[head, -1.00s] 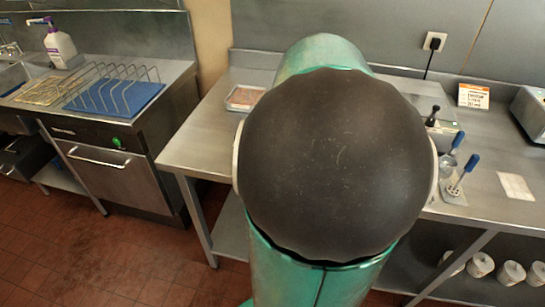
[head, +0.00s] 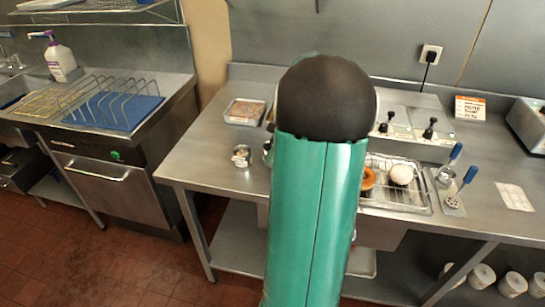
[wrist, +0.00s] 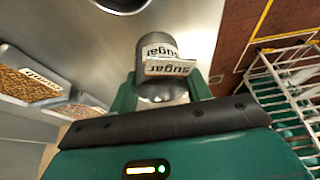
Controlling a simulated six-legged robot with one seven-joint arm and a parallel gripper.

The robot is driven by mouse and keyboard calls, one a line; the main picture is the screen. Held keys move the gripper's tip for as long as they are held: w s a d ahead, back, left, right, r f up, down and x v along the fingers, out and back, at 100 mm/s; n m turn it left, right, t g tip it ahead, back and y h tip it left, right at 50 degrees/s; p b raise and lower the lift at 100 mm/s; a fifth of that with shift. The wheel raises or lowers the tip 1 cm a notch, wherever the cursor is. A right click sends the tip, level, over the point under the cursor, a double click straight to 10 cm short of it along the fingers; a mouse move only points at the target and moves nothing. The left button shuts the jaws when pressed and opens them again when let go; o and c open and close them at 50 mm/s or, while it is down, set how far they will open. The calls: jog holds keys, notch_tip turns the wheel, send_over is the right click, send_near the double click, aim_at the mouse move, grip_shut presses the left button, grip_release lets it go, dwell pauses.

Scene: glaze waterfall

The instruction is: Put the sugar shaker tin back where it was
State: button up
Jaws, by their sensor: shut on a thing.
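The sugar shaker tin (wrist: 152,48) is a grey metal cylinder with white "sugar" labels, seen in the wrist view. My gripper (wrist: 163,88) is shut on it, with a green finger on either side. The steel counter shows beyond the tin; I cannot tell whether its base touches. In the head view my arm hides most of the gripper and the held tin. A small round metal container (head: 241,156) stands on the counter left of my arm. A dark round opening with a metal rim shows at the top of the wrist view.
A sprinkle tray (head: 245,111) lies behind the small container; labelled trays (wrist: 27,76) show at left in the wrist view. Right of my arm are a wire rack (head: 405,190) with round items and blue-handled tools (head: 459,188). The counter's front left is clear.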

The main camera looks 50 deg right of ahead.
jog(key=shift+w+d+f, duration=0.25)
jog(key=shift+w+f, duration=0.05)
jog(key=shift+f, duration=1.65)
jog(key=o, duration=1.1)
jog(key=shift+f, duration=0.15)
jog(key=shift+c, duration=0.2)
